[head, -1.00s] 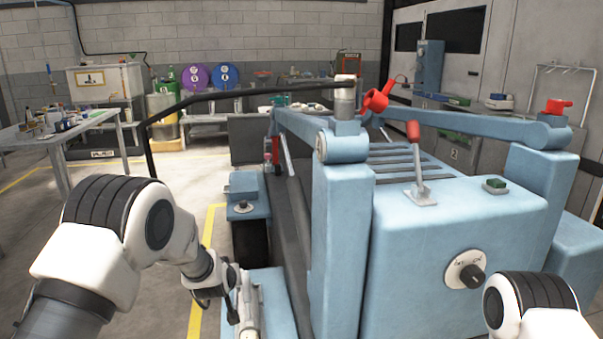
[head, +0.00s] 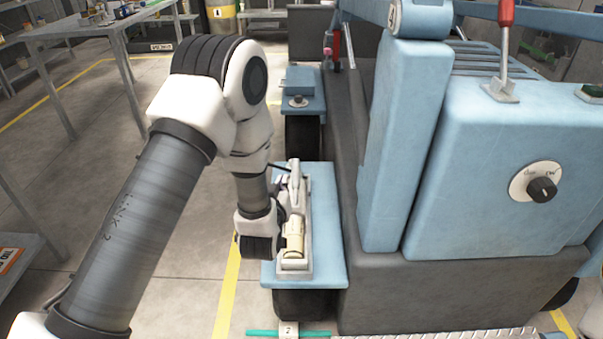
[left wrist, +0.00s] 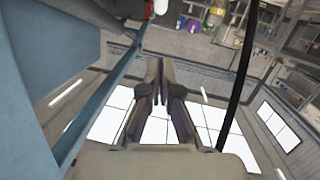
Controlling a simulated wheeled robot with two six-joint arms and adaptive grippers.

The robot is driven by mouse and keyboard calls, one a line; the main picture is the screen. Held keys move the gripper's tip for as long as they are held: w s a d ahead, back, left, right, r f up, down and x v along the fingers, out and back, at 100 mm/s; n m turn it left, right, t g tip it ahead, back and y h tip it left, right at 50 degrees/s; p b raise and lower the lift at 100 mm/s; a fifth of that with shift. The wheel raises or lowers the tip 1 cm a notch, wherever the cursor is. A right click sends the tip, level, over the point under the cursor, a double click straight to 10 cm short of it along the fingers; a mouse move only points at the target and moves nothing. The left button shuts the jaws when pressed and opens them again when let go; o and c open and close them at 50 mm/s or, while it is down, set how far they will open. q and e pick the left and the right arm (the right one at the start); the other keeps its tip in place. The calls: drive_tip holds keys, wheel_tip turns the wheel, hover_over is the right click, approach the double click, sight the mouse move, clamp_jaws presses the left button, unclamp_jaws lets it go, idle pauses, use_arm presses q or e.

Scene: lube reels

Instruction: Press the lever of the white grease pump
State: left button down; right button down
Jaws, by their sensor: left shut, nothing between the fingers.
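The white grease pump (head: 293,242) has a cream cylindrical body and lies in a narrow tray on the low blue shelf beside the machine. Its pale lever (head: 294,182) appears to stretch away from the body toward the back of the shelf. My left gripper (head: 282,180) is over the shelf, close to the left of the lever; the wrist partly hides it, and I cannot tell whether it touches. In the left wrist view my left gripper (left wrist: 161,68) has its dark fingers together, with nothing between them. My right gripper is out of view.
The blue machine (head: 510,170) with a dial and red lever stands close on the right. A blue box unit (head: 303,88) is behind the shelf. A metal table (head: 100,30) is at the back left.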

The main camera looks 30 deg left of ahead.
use_arm(q)
drive_tip(key=shift+r, duration=0.1)
drive_tip(key=b, duration=0.1)
approach(295, 164)
drive_tip(key=w+a+r, duration=0.2)
drive_tip(key=w, duration=0.2)
drive_tip(key=w+f, duration=0.2)
drive_tip(key=f, duration=0.1)
drive_tip(key=shift+b, duration=0.4)
